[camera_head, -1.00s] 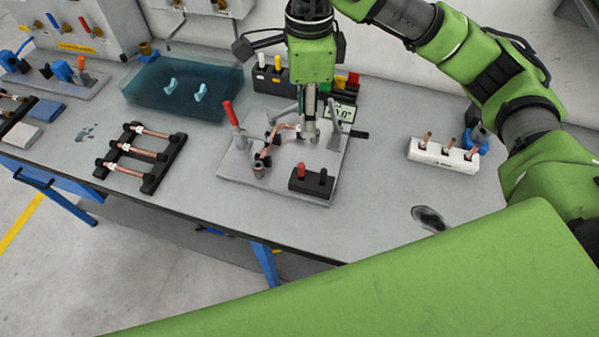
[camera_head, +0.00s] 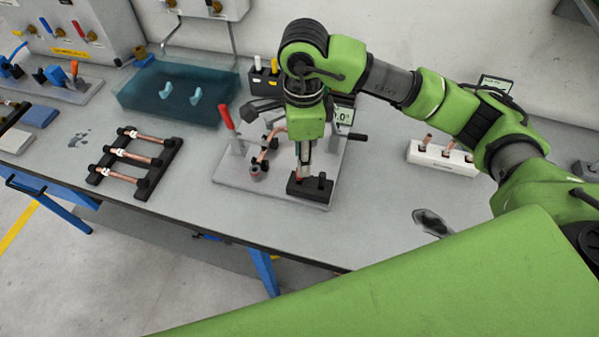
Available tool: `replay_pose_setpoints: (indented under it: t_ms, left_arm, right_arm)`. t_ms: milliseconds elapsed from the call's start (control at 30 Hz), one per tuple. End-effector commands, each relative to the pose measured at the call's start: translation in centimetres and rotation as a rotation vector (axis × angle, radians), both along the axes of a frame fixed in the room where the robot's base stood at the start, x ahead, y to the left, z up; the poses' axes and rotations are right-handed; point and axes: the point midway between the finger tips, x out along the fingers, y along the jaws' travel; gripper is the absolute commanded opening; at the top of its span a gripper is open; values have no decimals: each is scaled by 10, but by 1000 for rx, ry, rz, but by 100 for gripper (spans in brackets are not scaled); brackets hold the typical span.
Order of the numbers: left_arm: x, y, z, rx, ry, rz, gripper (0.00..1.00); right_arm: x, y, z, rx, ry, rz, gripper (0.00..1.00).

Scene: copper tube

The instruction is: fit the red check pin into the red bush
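A black block (camera_head: 310,190) sits at the front right of the grey fixture plate (camera_head: 232,176). A black pin (camera_head: 322,180) stands in the block's right side. The red check pin (camera_head: 300,176) is at the block's left side, mostly hidden by my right gripper (camera_head: 302,172). The gripper points straight down with its fingertips at the red pin; I cannot tell whether they are closed on it. A bent copper tube (camera_head: 263,155) lies in the fixture. I cannot make out the red bush. My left gripper is not in view.
A red-handled clamp (camera_head: 226,117) stands up at the fixture's left. A rack with copper tubes (camera_head: 137,158) lies further left, a teal tray (camera_head: 150,100) behind it. A white block with copper pieces (camera_head: 442,158) stands right. The table between fixture and white block is mostly clear.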

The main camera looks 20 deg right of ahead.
Motion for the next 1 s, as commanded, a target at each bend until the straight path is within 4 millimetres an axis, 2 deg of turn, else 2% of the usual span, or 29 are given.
replay_pose_setpoints:
  t_ms: [267, 433, 667, 700, 800, 1000]
  left_arm:
    - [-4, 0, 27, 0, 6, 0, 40]
    - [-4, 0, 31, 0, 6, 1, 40]
    - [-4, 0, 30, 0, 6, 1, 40]
    - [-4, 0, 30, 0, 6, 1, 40]
    - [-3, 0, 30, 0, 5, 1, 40]
    - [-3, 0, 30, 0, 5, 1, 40]
  right_arm:
    - [-3, 7, -28, -2, 7, 0, 30]
    - [-1, 7, -49, 0, 2, 0, 30]
    - [-1, 7, -52, 0, 1, 0, 30]
    - [-1, 7, -52, 0, 1, 0, 25]
    - [-1, 7, -52, 0, 1, 0, 0]
    - [-1, 7, -52, 0, 1, 0, 0]
